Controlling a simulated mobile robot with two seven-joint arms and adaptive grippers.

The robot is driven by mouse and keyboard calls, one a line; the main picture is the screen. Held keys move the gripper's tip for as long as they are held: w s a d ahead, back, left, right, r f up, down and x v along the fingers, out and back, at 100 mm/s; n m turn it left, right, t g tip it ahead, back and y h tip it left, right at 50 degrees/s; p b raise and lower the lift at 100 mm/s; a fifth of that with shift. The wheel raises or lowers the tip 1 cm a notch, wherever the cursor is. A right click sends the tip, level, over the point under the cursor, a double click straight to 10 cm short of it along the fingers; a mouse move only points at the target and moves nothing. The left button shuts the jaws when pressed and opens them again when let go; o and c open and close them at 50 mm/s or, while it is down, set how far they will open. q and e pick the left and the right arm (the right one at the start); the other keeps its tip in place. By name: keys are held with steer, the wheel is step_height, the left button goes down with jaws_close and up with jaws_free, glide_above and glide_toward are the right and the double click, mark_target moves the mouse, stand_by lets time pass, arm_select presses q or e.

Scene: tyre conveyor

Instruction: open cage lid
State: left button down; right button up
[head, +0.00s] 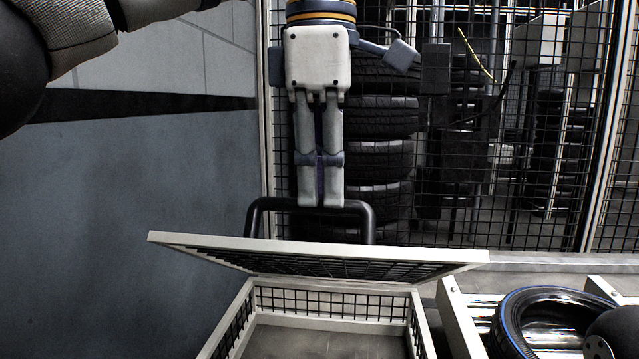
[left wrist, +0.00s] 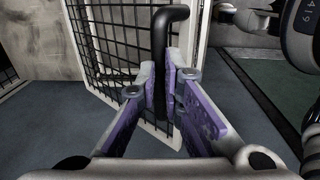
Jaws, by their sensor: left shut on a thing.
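The cage lid (head: 318,252), a pale frame with black mesh, is raised and tilted above the cage (head: 420,325), whose inside shows below it. The lid's black handle (head: 368,222) stands up from the lid. My left gripper (head: 320,202) comes down from above and is shut on the handle's top bar. In the left wrist view the handle (left wrist: 160,45) runs between the purple finger pads of my left gripper (left wrist: 168,92), with the lid's mesh (left wrist: 105,45) behind it. My right gripper is not in view; a dark rounded part shows at the lower right corner of the head view.
A tyre (head: 545,325) with a blue line lies on the conveyor (head: 460,325) right of the cage. Stacked tyres (head: 380,115) stand behind a mesh fence (head: 560,190) at the back. The floor (head: 130,220) on the left is clear.

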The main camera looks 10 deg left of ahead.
arm_select(q)
steer(key=shift+w+f, duration=0.55)
steer(key=shift+f, duration=0.2)
steer(key=c, duration=1.6)
jaws_free()
steer(key=shift+w+f, duration=0.1)
steer(key=shift+w, duration=0.35)
steer(key=shift+s+r, duration=0.2)
steer(key=shift+r, duration=0.05)
